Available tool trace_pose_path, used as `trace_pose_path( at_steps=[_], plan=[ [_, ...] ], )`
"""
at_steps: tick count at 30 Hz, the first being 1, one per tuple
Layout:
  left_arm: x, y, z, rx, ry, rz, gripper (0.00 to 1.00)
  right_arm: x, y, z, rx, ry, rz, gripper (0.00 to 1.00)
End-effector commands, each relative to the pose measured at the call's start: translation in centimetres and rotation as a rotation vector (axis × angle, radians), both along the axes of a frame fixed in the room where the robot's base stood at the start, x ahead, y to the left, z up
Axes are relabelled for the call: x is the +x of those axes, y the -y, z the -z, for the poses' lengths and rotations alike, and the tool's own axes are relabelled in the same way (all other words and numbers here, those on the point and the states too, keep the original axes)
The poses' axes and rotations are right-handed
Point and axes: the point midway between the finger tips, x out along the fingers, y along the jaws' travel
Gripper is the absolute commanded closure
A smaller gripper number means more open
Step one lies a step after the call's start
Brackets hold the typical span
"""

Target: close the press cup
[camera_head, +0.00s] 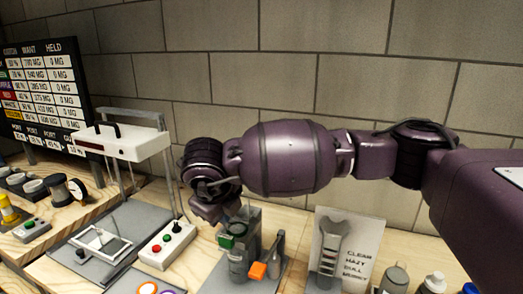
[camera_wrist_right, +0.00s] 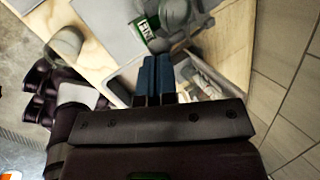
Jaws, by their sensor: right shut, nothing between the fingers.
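A grey cup-like device (camera_head: 238,264) with a green tag stands on a grey base at the centre front of the bench; I take it for the press cup. In the right wrist view a grey round part (camera_wrist_right: 176,12) shows at the top edge beside a green tag (camera_wrist_right: 147,28), partly cut off. I cannot tell from these views how its lid stands. My right gripper (camera_head: 222,214) is above and slightly left of the device; its fingers are mostly hidden in the head view. In the wrist view its blue fingers (camera_wrist_right: 154,72) are together and empty. My left gripper is not in view.
An orange block (camera_head: 258,271) sits right of the device. A white control box (camera_head: 167,245) with buttons and a white-headed stand (camera_head: 122,142) are left. A block wall stands behind.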

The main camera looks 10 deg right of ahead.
Motion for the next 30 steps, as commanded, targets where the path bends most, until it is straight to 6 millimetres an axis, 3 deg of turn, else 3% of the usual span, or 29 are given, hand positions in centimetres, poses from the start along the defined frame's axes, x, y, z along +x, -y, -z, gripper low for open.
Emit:
trace_pose_path(
  at_steps=[9,23,30],
  plan=[
    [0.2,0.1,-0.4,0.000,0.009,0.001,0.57,-0.6,-0.4,1.3,0.000,-0.001,0.000,1.00],
    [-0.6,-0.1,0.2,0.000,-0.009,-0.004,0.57,-0.8,-0.4,1.6,-0.003,-0.006,0.001,1.00],
    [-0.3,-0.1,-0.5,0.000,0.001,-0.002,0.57,-0.4,-0.2,0.2,-0.002,-0.002,0.000,1.00]
  ],
)
